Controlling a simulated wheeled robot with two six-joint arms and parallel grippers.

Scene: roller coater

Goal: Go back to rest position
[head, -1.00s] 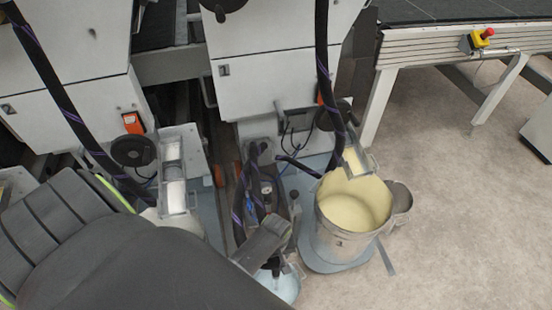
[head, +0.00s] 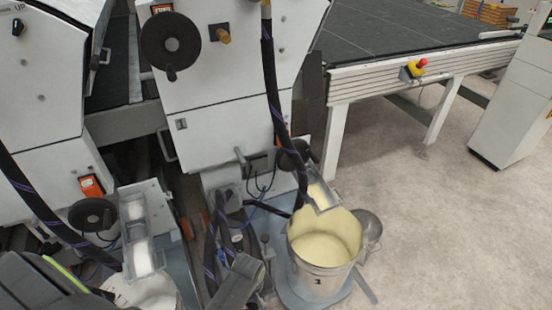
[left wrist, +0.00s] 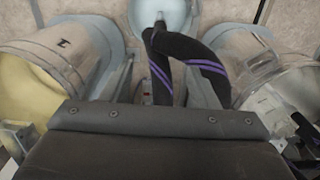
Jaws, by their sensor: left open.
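My left gripper (head: 240,284) is at the bottom centre of the head view, low between the two buckets, and it is open. It seems to hold nothing; its fingertips are hard to make out. In the left wrist view, a dark block (left wrist: 150,150) of mine fills the bottom, with hoses and buckets beyond it. My right gripper is not in view.
A metal bucket (head: 318,278) of yellow liquid stands right of the gripper; another bucket (head: 145,292) is at lower left. White roller coater housings (head: 225,110), black hoses (head: 270,90) and a dark conveyor (head: 410,45) lie ahead. Floor (head: 440,230) at right is clear.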

